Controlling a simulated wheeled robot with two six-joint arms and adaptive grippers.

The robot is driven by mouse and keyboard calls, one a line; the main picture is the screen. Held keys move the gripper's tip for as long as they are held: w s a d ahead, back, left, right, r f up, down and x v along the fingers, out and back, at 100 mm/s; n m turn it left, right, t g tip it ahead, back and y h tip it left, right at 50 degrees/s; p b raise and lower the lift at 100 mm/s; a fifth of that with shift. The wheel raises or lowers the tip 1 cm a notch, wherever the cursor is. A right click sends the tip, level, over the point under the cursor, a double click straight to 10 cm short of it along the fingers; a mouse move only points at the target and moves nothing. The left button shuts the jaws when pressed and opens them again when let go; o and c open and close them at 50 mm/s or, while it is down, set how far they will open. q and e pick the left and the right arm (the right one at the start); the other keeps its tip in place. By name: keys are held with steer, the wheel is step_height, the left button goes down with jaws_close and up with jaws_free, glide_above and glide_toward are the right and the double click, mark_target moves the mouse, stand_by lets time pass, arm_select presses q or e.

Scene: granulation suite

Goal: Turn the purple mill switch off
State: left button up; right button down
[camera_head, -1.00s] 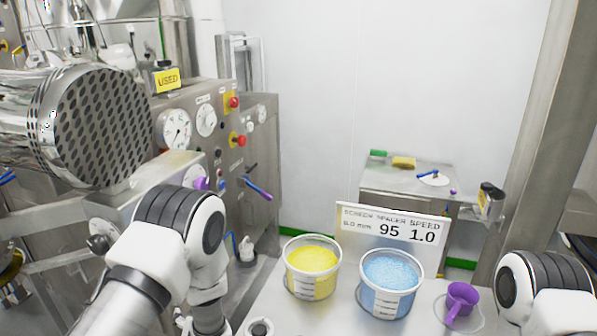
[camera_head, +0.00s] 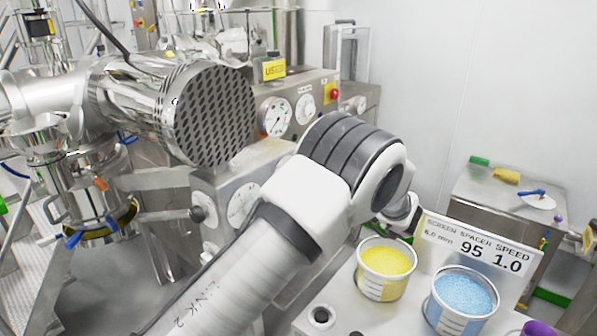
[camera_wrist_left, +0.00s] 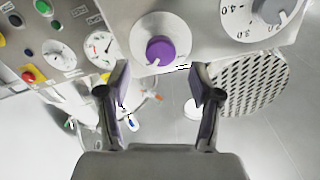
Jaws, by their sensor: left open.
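The purple mill switch (camera_wrist_left: 160,50) is a round purple knob on a pale dial plate, on the underside or front of a grey metal box in the left wrist view. My left gripper (camera_wrist_left: 160,92) is open, with its two fingers below the knob in that view, one to each side, and nothing between them. The knob looks apart from the fingers. In the head view my left arm covers the panel area, and the purple knob and left fingertips are hidden. My right gripper is not in view.
A steel mill cylinder with a perforated end (camera_head: 208,112) stands close left of my arm. A grey dial (camera_wrist_left: 268,12) is beside the purple knob. Gauges (camera_head: 276,116) and a red button (camera_head: 334,93) sit behind. Yellow (camera_head: 385,268) and blue (camera_head: 463,300) tubs stand at right.

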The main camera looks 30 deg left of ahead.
arm_select(q)
steer(key=a+p, duration=0.1)
steer(key=a, duration=0.5)
steer(key=shift+w+f+p, duration=0.1)
steer(key=shift+p, duration=0.2)
steer(key=shift+d, duration=0.3)
steer(key=c, duration=1.1)
steer(key=shift+c, duration=0.3)
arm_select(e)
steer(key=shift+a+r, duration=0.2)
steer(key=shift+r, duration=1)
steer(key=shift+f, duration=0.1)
